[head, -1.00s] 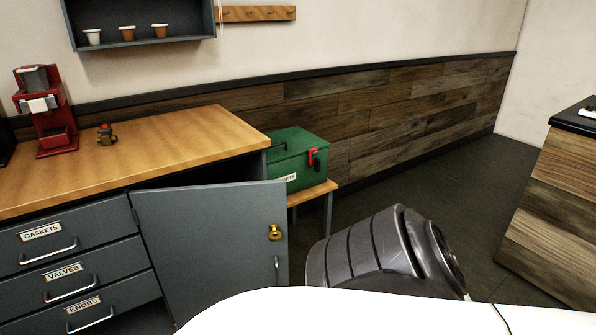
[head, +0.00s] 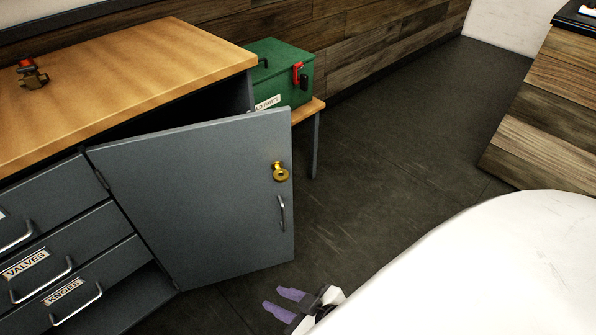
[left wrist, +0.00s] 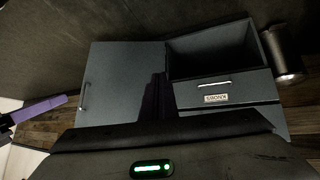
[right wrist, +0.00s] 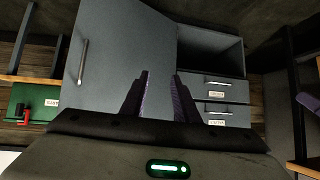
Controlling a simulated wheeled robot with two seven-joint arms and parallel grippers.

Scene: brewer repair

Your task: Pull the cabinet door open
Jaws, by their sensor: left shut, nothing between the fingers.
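The grey cabinet door (head: 200,195) stands partly open, swung out from the wooden-topped cabinet. A brass lock (head: 280,171) sits near its free edge, with a slim door handle (head: 282,212) below. My right gripper (head: 285,303), with purple fingers apart, is low in front of the door's lower free corner, clear of the handle. In the right wrist view its open fingers (right wrist: 159,98) are empty, with the door (right wrist: 125,50) and handle (right wrist: 82,62) beyond. My left gripper (left wrist: 158,98) is shut and empty in the left wrist view, facing the door (left wrist: 120,80); the head view does not show it.
Drawers (head: 60,270) labelled VALVES and KNOBS are left of the door. A green parts box (head: 285,78) stands on a small wooden table (head: 308,111) behind it. A valve (head: 30,75) lies on the worktop. Dark floor (head: 390,150) to the right is open.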

